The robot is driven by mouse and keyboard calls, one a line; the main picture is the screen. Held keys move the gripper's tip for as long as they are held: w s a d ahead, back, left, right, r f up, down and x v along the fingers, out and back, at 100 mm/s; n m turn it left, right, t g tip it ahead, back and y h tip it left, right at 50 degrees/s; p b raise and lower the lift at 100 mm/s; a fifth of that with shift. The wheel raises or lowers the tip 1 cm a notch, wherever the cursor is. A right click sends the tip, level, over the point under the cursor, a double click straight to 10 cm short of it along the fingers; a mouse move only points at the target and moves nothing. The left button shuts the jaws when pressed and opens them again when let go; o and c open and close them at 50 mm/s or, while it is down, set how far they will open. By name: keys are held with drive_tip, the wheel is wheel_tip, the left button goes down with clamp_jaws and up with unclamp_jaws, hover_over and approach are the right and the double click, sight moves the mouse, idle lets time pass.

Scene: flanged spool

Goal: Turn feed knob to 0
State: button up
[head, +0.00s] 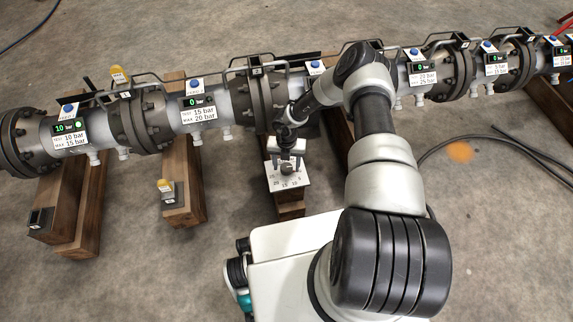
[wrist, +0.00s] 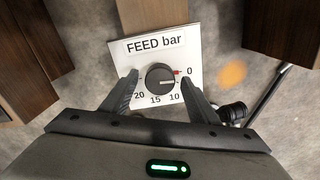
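The feed knob (wrist: 159,78) is a round dark knob on a white plate (wrist: 184,36) marked "FEED bar". The plate shows 0, 10, 15 and 20 around the knob, with a small red mark beside the 0. A pale line on the knob appears to point right, towards the red mark side; its exact reading is hard to tell. My gripper (wrist: 160,80) is open, one finger left and one right of the knob, with gaps to it. The fingers cover parts of the scale. In the head view my gripper (head: 287,150) is just above the plate (head: 299,182).
A flanged pipe spool (head: 228,100) on wooden beams (head: 185,190) runs behind the plate. It carries several gauges; the left gauge (head: 68,127) reads 10 bar, others 0. Black cables (head: 480,140) lie on the floor at right.

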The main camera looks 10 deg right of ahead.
sight(286, 167)
wheel_tip(286, 167, up, 18)
drive_tip(key=p, duration=0.5)
drive_tip(key=shift+f+p, duration=0.25)
drive_tip(key=shift+p, duration=0.05)
